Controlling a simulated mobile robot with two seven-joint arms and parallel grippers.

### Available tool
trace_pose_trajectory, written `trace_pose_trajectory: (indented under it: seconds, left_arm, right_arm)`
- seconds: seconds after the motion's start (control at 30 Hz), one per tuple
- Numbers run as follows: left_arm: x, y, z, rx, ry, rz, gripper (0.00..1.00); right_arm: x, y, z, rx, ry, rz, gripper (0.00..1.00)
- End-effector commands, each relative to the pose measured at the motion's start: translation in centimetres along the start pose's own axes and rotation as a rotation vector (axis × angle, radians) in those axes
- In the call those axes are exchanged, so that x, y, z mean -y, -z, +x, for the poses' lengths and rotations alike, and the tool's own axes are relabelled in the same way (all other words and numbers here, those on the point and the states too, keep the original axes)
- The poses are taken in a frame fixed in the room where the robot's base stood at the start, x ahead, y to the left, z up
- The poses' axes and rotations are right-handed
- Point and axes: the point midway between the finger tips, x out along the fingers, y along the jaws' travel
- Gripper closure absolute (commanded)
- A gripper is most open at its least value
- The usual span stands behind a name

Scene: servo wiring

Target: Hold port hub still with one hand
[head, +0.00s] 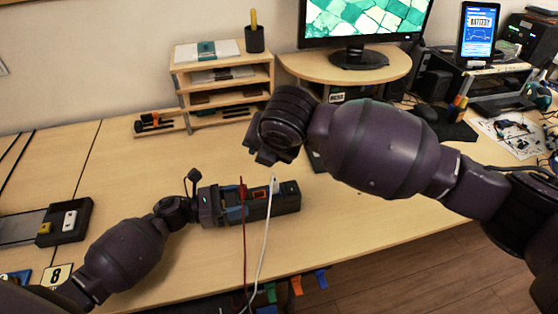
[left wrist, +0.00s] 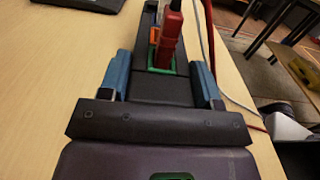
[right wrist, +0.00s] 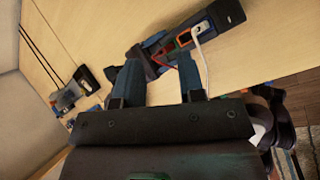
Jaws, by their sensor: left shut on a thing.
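The port hub (head: 288,200) is a long dark box on the table in the middle of the head view. My left gripper (head: 226,204) is shut on it, with blue fingers against both long sides in the left wrist view (left wrist: 164,80). A red plug (left wrist: 169,38) stands in the green-rimmed port, and an orange-rimmed port (right wrist: 184,39) lies beside it. A white plug (right wrist: 201,28) sits nearer the hub's far end. My right gripper (right wrist: 155,68) is open and empty, above and apart from the hub. Its fingertips are hidden in the head view.
A red cable and a white cable (head: 262,243) run from the hub over the table's front edge. A wooden shelf (head: 222,88) and a monitor on a stand (head: 358,57) stand at the back. A black box with a white switch (head: 69,219) lies left.

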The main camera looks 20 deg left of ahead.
Motion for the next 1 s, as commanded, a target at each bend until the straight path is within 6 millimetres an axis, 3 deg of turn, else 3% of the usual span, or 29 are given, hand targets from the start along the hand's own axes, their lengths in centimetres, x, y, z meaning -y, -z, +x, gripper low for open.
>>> trace_pose_trajectory:
  seconds: [0.2, 0.4, 0.67, 1.0]
  left_arm:
    - [0.0, 0.0, 0.0, 0.000, 0.001, 0.000, 0.65]
    - [0.0, 0.0, 0.0, 0.000, 0.001, 0.000, 0.65]
    - [0.0, 0.0, 0.0, 0.000, 0.001, 0.000, 0.65]
    - [0.0, 0.0, 0.0, 0.000, 0.001, 0.000, 0.65]
  right_arm:
    - [2.5, 1.1, 0.5, -0.097, 0.127, -0.279, 0.64]
    - [3.4, 1.4, 0.3, -0.143, 0.168, -0.466, 0.64]
    - [3.6, 1.5, 0.8, -0.151, 0.168, -0.540, 0.64]
    - [4.5, 2.0, 5.4, -0.152, 0.169, -0.536, 0.64]
